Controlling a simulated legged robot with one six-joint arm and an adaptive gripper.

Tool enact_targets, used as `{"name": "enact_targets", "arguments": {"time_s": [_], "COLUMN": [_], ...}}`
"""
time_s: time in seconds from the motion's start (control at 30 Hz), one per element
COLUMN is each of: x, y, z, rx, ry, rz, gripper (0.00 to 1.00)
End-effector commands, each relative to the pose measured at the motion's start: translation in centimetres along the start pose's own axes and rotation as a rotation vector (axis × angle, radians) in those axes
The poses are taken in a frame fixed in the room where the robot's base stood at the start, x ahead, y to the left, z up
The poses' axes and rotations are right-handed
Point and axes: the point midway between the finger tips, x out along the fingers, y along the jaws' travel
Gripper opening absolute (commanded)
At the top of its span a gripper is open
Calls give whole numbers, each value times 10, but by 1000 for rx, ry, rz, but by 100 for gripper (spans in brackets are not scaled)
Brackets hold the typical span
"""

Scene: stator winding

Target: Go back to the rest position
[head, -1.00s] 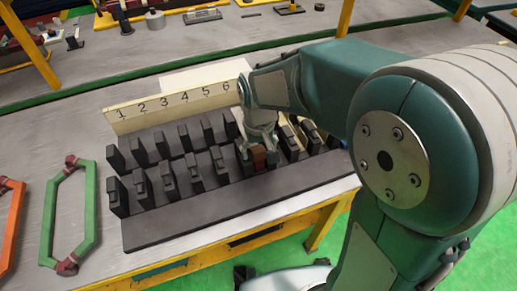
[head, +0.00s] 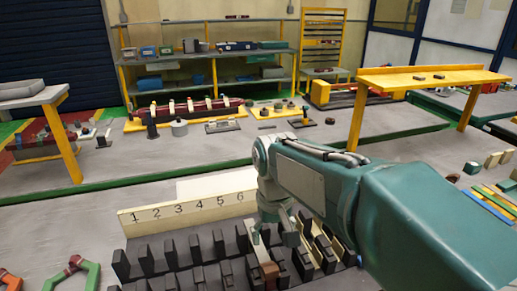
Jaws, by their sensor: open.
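My gripper (head: 275,238) hangs at the end of my teal arm, which reaches in from the right. Its fingers are apart, with nothing seen between them. It is over the black slotted fixture (head: 196,282), right of the numbered board. A small brown piece (head: 268,271) sits among the black posts just below the fingers, apart from them as far as I can tell. Part of a cream piece (head: 323,252) shows among the posts to the right of the gripper. The fixture's front is cut off by the lower edge.
A cream board (head: 190,213) numbered 1 to 6 stands behind the posts. Green (head: 88,272) and orange (head: 10,281) coils lie at lower left. A yellow-legged shelf (head: 430,77) stands at the right. Coloured strips (head: 490,205) lie at far right.

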Motion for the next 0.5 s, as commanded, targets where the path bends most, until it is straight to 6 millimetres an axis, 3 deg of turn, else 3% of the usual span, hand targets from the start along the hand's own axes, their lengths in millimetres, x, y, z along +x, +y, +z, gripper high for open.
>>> {"name": "enact_targets", "arguments": {"time_s": [0.3, 0.5], "x": [-22, -23], "y": [38, 56], "z": [65, 112], "rx": [108, 183], "ry": [186, 322], "rz": [8, 28], "gripper": [87, 87]}}
